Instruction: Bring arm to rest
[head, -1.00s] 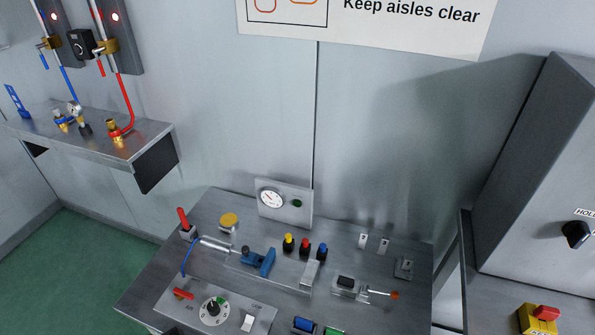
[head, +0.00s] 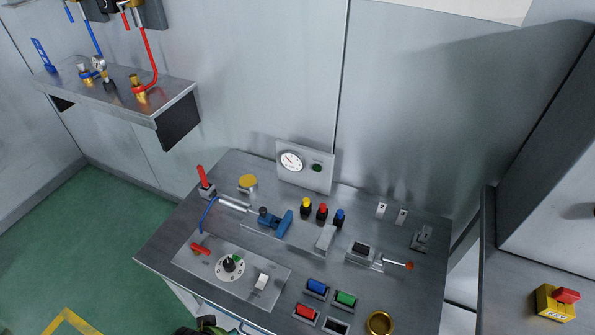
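Neither of my grippers shows clearly in the head view, and no arm can be made out. The metal workbench (head: 395,290) stands in the middle with its controls on top. On it are a panel with a round gauge (head: 291,161), a blue clamp-like device (head: 275,221) and a dial (head: 230,265). A brass ring (head: 380,322) lies near the front right of the bench. A dark and green thing (head: 208,325) is cut off by the bottom edge; I cannot tell what it is.
A wall shelf (head: 175,95) with valves and a red hose (head: 152,55) is at upper left. A grey cabinet (head: 545,170) stands at right, with a yellow box and red button (head: 560,300) before it. Green floor (head: 120,240) is open at left.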

